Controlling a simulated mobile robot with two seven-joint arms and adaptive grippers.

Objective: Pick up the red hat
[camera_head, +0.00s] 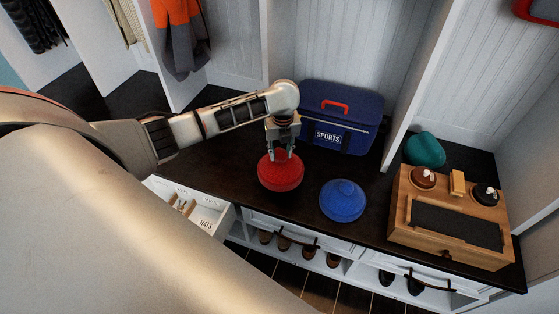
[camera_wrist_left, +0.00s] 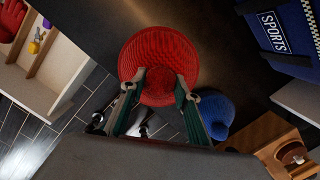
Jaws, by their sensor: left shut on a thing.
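The red hat (camera_head: 280,176) is a round knitted hat on the dark bench top in the head view. It also shows in the left wrist view (camera_wrist_left: 158,50), with its top bump between the fingers. My left gripper (camera_head: 281,153) comes down from above and is shut on the red hat. In the left wrist view its two fingers (camera_wrist_left: 160,92) lie on either side of the bump. I cannot tell whether the hat is lifted off the bench. My right gripper is not in view.
A blue hat (camera_head: 343,200) lies just right of the red hat. A blue sports bag (camera_head: 341,118) stands behind. A wooden box (camera_head: 450,218) and a teal hat (camera_head: 424,149) are at the right. An open hats drawer (camera_head: 207,214) juts out in front, left.

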